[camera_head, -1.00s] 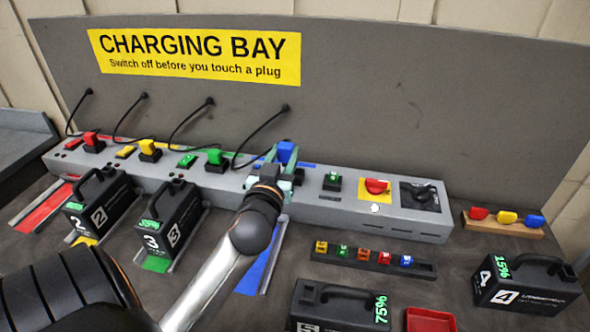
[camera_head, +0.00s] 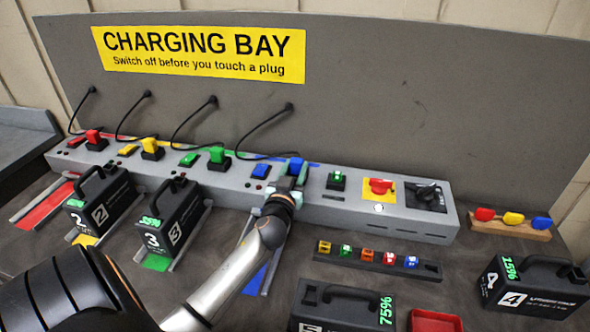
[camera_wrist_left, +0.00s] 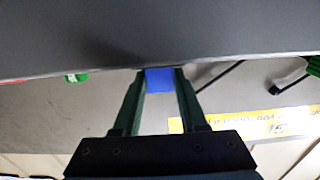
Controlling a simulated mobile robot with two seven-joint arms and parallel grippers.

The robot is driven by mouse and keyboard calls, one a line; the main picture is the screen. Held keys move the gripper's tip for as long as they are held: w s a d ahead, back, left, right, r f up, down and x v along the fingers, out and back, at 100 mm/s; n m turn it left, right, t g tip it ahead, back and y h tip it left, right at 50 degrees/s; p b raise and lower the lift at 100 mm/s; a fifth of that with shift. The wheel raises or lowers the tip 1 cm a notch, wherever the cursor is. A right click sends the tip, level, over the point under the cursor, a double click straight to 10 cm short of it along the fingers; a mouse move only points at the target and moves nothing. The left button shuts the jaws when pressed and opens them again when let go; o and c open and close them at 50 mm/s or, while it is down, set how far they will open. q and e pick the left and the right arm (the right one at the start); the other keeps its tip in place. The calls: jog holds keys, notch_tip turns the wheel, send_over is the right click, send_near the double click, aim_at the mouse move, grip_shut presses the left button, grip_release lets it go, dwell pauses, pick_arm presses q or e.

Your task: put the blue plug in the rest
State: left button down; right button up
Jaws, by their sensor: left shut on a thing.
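The blue plug (camera_head: 296,166) is between the fingers of my left gripper (camera_head: 285,187), at the blue end of the row on the grey charging strip (camera_head: 320,205). My left gripper is shut on it. In the left wrist view the blue plug (camera_wrist_left: 160,79) shows between the two fingertips, against a dark surface. The gripper hides the plug's lower part, so I cannot tell whether it touches the strip. A black cable (camera_head: 262,125) runs from the back panel down toward it. I cannot make out for sure which part is the rest. My right gripper is not in view.
Red (camera_head: 94,138), yellow (camera_head: 149,146) and green (camera_head: 218,156) plugs stand along the strip to the left. A red knob (camera_head: 381,186) and a black switch (camera_head: 428,194) are to the right. Battery packs (camera_head: 172,215) stand in front. The back panel (camera_head: 400,110) rises close behind.

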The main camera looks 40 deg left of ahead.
pick_arm(q)
jog(key=shift+f, duration=0.15)
jog(key=shift+c, duration=2.3)
grip_release()
jog(key=shift+s+r, duration=0.1)
jog(key=shift+r, duration=0.1)
jog(key=b+v, duration=0.1)
jog(key=v, duration=1.1)
jog(key=shift+b, duration=0.35)
